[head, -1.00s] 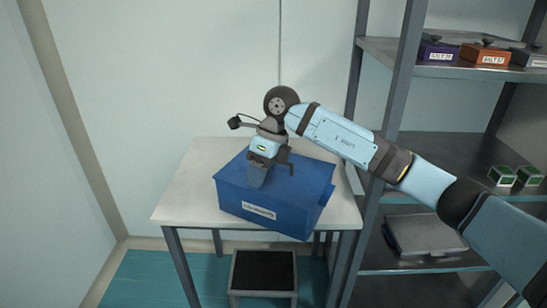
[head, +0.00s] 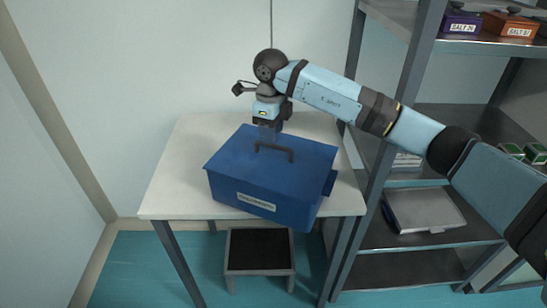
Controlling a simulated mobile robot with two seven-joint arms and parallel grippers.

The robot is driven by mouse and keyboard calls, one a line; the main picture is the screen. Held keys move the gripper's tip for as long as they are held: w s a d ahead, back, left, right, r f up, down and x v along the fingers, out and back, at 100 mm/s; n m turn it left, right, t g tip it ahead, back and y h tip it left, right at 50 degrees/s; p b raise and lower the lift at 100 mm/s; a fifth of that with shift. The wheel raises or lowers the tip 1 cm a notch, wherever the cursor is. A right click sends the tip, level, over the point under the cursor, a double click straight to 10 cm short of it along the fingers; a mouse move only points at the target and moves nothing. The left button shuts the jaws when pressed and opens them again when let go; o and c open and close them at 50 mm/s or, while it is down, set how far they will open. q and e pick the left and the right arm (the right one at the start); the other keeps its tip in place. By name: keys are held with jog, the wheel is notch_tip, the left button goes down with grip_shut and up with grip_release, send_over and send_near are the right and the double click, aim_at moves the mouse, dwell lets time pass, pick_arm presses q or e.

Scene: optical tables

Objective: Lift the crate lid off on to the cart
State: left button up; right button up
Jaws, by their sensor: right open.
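A blue crate (head: 264,207) with a white label stands on a white-topped table. Its blue lid (head: 228,158) is on it, with a dark bar handle (head: 274,149) across the middle of the top. My left gripper is not in view. I cannot tell for certain which thing is the cart.
The white table (head: 175,190) has bare room left of the crate. A metal shelf rack (head: 400,110) on the right holds labelled boxes and a grey case (head: 424,209). My right arm passes in front of the rack.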

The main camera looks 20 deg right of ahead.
aim_at(274, 146)
jog(key=shift+d+f, duration=0.15)
jog(key=shift+f, duration=1.2)
jog(key=shift+d+f, duration=0.15)
jog(key=shift+f, duration=1.2)
grip_shut()
